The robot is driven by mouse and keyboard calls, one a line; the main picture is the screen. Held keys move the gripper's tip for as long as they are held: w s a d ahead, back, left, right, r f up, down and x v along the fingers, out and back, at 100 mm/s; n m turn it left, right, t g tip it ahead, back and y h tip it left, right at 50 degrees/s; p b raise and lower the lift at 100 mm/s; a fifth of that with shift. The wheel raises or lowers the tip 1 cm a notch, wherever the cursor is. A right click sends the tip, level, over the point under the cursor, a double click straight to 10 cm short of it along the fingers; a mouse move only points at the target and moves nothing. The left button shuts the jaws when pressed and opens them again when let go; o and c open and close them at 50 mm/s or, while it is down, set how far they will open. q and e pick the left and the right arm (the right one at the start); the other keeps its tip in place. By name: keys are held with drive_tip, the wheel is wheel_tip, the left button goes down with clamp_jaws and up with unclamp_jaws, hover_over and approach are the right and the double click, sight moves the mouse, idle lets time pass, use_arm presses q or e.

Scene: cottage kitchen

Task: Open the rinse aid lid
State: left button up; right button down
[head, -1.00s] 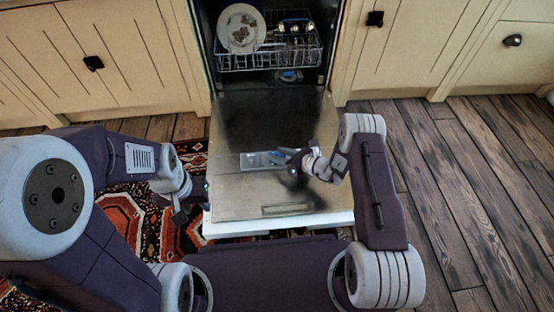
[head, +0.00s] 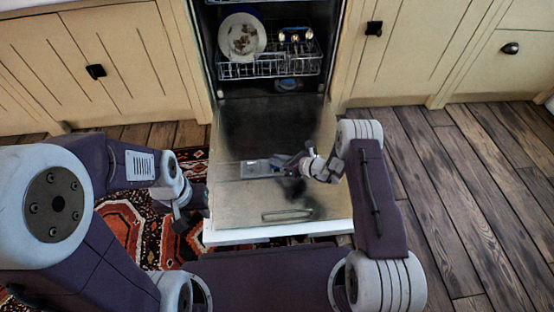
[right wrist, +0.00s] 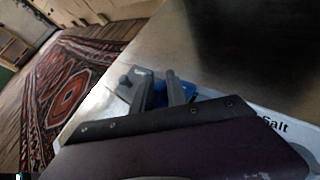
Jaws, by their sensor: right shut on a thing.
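The dishwasher door (head: 235,197) lies folded down flat in front of me. A grey dispenser panel (head: 257,169) is set in its inner face. My right gripper (head: 281,161) is down at the right part of this panel. In the right wrist view its fingers (right wrist: 150,90) are shut on a blue part, which I take as the rinse aid lid (right wrist: 160,87). The fingers hide much of the lid, and I cannot tell whether it is raised. My left gripper (head: 182,222) hangs beside the door's left edge, away from the panel; its jaws are too small to read.
The lower rack (head: 262,68) holds a dirty plate (head: 241,38) and other dishes inside the dishwasher. Cream cabinets (head: 120,75) stand on both sides. A patterned rug (head: 125,220) lies to the left. The wooden floor (head: 460,180) on the right is clear.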

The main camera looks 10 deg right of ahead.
drive_tip(key=shift+w+r+m+g+p, duration=0.3)
drive_tip(key=shift+r+m+g+p, duration=0.1)
drive_tip(key=shift+g+p, duration=0.15)
drive_tip(key=shift+w+m+g+h+p, duration=0.3)
drive_tip(key=shift+g+p, duration=0.05)
drive_tip(key=shift+g, duration=0.2)
drive_tip(key=shift+w+r+m+g, duration=0.1)
drive_tip(key=shift+w+m+g, duration=0.45)
drive_tip(key=shift+g, duration=0.55)
drive_tip(key=c, duration=1.3)
unclamp_jaws()
drive_tip(key=shift+r, duration=0.15)
